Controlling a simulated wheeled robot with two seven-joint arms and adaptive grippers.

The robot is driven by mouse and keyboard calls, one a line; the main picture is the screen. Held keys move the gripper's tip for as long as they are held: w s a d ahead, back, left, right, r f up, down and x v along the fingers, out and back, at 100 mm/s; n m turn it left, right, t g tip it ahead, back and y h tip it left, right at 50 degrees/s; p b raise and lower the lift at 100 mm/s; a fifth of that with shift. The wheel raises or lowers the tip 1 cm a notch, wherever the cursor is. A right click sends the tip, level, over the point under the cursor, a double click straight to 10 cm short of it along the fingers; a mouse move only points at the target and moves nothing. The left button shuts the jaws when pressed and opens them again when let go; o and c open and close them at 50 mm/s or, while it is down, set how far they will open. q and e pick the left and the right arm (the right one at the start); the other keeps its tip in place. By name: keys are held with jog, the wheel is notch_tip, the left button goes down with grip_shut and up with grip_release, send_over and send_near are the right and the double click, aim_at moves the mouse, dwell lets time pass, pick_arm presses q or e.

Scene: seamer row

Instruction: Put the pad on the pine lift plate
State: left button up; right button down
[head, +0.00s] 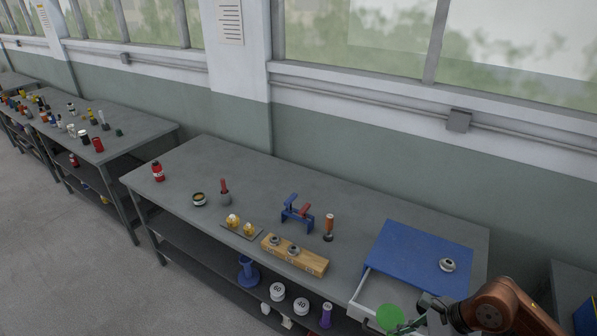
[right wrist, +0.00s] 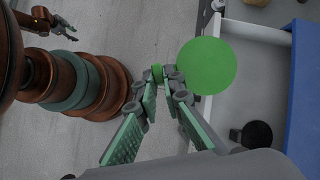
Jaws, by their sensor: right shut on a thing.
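My right gripper (right wrist: 165,76) is shut on a small green part at the edge of a flat, bright green disc, which looks to be the pad (right wrist: 206,66). In the head view the pad (head: 390,317) shows at the bottom, over the open drawer's front edge, with my right gripper (head: 413,323) beside it. I cannot make out a pine lift plate for sure. A light wooden block (head: 310,264) with two metal rings lies at the bench's front edge. My left gripper (right wrist: 57,24) shows small at upper left in the right wrist view; its fingers are too small to judge.
The open drawer (right wrist: 222,116) holds a dark round thing (right wrist: 257,133). A blue stand (head: 297,214), a wooden-handled tool (head: 328,228) and yellow knobs (head: 233,220) stand on the bench. Its back is clear.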

jog(key=shift+w+a+f+n+g, duration=0.1)
jog(key=shift+a+f+n+g, duration=0.2)
jog(key=shift+n, duration=0.2)
pick_arm(q)
jog(key=shift+s+f+b, duration=0.6)
jog(key=shift+f+b, duration=0.2)
jog(key=shift+f, duration=0.05)
pick_arm(e)
jog(key=a+f+n+g+h, duration=0.1)
jog(key=f+n+g+h, duration=0.1)
jog(key=n, duration=0.7)
jog(key=w+a+f+n+g+h, duration=0.1)
jog(key=f+n+g, duration=0.3)
jog(key=n, duration=0.5)
jog(key=shift+w+a+f+g+h, duration=0.2)
jog(key=shift+w+a+g+h, duration=0.15)
jog(key=shift+a+g, duration=0.55)
jog(key=shift+d, duration=0.15)
